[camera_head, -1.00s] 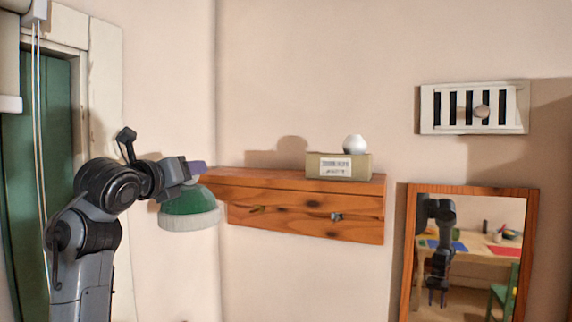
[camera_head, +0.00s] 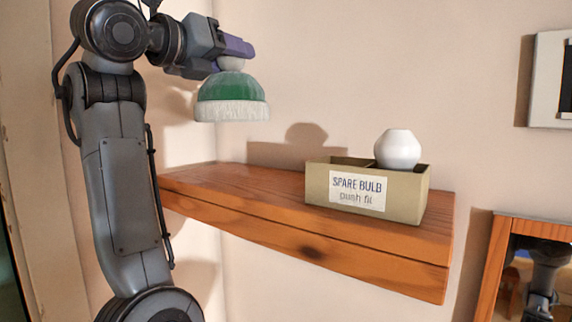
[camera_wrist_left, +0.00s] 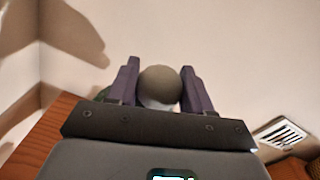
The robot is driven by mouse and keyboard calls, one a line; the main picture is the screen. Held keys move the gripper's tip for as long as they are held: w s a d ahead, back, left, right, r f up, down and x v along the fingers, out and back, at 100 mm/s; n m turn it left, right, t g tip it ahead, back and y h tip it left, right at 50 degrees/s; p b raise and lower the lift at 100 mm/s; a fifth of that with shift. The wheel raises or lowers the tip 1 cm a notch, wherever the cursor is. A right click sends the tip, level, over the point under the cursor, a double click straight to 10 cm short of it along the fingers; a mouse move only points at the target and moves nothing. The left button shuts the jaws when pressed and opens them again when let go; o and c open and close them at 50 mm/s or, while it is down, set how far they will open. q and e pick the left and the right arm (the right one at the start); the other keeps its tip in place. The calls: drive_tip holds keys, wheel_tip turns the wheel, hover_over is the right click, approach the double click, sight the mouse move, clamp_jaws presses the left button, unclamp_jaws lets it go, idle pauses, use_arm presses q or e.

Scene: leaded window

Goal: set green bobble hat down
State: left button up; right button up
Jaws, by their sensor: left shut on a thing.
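The green bobble hat (camera_head: 232,98) has a white ribbed brim and a pale bobble on top. My left gripper (camera_head: 240,50) is shut on the bobble, and the hat hangs brim down, apart from and above the left part of the wooden shelf (camera_head: 295,240). In the left wrist view, the bobble (camera_wrist_left: 159,86) sits between the two purple fingers of my left gripper (camera_wrist_left: 160,80). Most of the hat is hidden there. My right gripper is not directly in view.
An olive box (camera_head: 410,205) labelled "SPARE BULB push fit" stands on the shelf's right part, with a white bulb (camera_head: 398,149) at its top. The shelf's left part is bare. A wood-framed mirror (camera_head: 490,275) is at lower right; a vent (camera_head: 553,80) is at upper right.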

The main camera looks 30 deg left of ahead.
sight(233, 115)
use_arm(q)
wheel_tip(233, 115, down, 5)
drive_tip(key=shift+w+r, duration=0.15)
drive_tip(key=shift+r, duration=0.05)
drive_tip(key=shift+f+p, duration=0.45)
drive_tip(key=shift+f, duration=2.2)
drive_tip(key=shift+f, duration=0.15)
drive_tip(key=o, duration=1.4)
